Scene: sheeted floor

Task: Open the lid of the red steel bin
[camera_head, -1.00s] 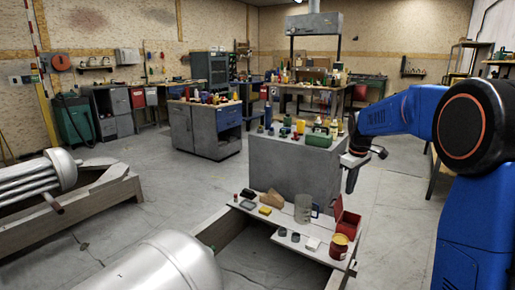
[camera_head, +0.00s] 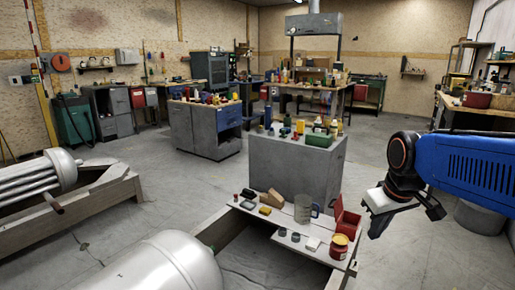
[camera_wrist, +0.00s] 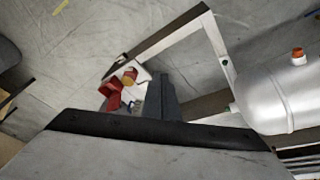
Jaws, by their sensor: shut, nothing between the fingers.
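The red steel bin (camera_head: 347,222) stands on the right part of the low board, and its lid appears raised at its left side. In the wrist view the red bin (camera_wrist: 111,94) lies left of my fingers. My gripper (camera_head: 376,229) is shut and empty, pointing down to the right of the bin and apart from it. In the wrist view my gripper (camera_wrist: 160,78) shows as closed dark fingers in the middle, covering part of the board.
A grey metal mug (camera_head: 303,209) and a red-and-yellow can (camera_head: 339,247) stand close to the bin. A grey cabinet (camera_head: 290,170) with bottles and a green box is behind. A silver tank (camera_head: 165,265) lies at the front left. Floor at the right is mostly clear.

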